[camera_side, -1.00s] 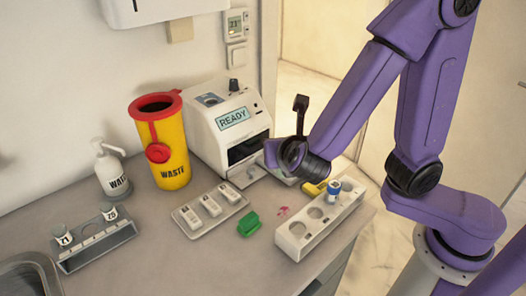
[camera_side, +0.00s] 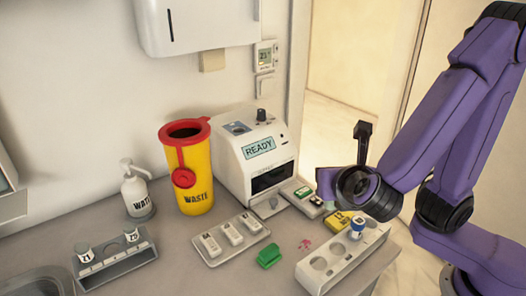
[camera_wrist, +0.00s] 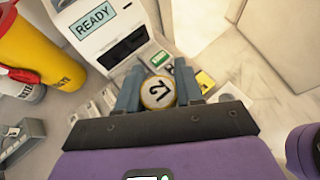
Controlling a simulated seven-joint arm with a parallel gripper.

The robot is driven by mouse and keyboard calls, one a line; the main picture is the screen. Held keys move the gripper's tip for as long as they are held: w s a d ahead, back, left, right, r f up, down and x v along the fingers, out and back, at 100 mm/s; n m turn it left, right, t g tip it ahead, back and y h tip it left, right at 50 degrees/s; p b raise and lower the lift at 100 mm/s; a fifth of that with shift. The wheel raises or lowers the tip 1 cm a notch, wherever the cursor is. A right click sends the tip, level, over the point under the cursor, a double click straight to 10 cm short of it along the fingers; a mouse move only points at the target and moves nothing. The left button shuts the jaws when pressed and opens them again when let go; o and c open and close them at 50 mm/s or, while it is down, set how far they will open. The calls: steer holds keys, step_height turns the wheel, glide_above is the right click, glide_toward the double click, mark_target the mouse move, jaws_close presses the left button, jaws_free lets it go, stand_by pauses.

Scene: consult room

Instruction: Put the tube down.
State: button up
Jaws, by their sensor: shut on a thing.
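My gripper (camera_wrist: 157,90) is shut on a tube (camera_wrist: 157,93), seen from above with a round pale cap bearing a dark mark like "72". In the side view my gripper (camera_side: 326,184) is beside the READY machine, above the counter's right part; my wrist hides the tube there. A grey rack (camera_side: 118,266) at the left holds two white-capped tubes, one at each end, with a gap between them. A white rack (camera_side: 318,280) at the front right has round holes and a blue-capped tube (camera_side: 356,228) near its far end.
The READY machine (camera_side: 229,165) stands behind. A yellow waste bin (camera_side: 197,185) and a pump bottle (camera_side: 136,194) are left of it. A tray of white cassettes (camera_side: 212,262), a green piece (camera_side: 269,257), a pink spot (camera_side: 305,244) and a yellow item (camera_side: 338,221) are on the counter.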

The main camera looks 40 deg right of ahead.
steer(key=w+a+r, duration=0.2)
steer(key=w+r, duration=0.3)
steer(key=w, duration=0.2)
steer(key=shift+w+a, duration=0.25)
steer(key=shift+w, duration=0.1)
steer(key=w+d+r, duration=0.1)
steer(key=w+r, duration=0.2)
steer(key=w+d+r, duration=0.1)
steer(key=w+r, duration=0.2)
steer(key=w+d+r, duration=0.1)
steer(key=w+r, duration=0.2)
steer(key=shift+w+d+r, duration=0.25)
steer(key=shift+w+d, duration=0.1)
steer(key=shift+d, duration=0.05)
steer(key=w+f, duration=0.1)
steer(key=w, duration=0.1)
steer(key=w+a+f, duration=0.1)
steer(key=w, duration=0.2)
steer(key=w+f, duration=0.1)
steer(key=w, duration=0.2)
steer(key=shift+w+a+f, duration=0.1)
steer(key=shift+a+f, duration=0.25)
steer(key=w+f, duration=0.4)
steer(key=shift+a+f, duration=0.3)
steer(key=shift+a, duration=0.1)
steer(key=f, duration=0.2)
steer(key=w+f, duration=0.1)
steer(key=shift+w+a+f, duration=0.15)
steer(key=shift+a+f, duration=0.05)
steer(key=shift+f, duration=0.55)
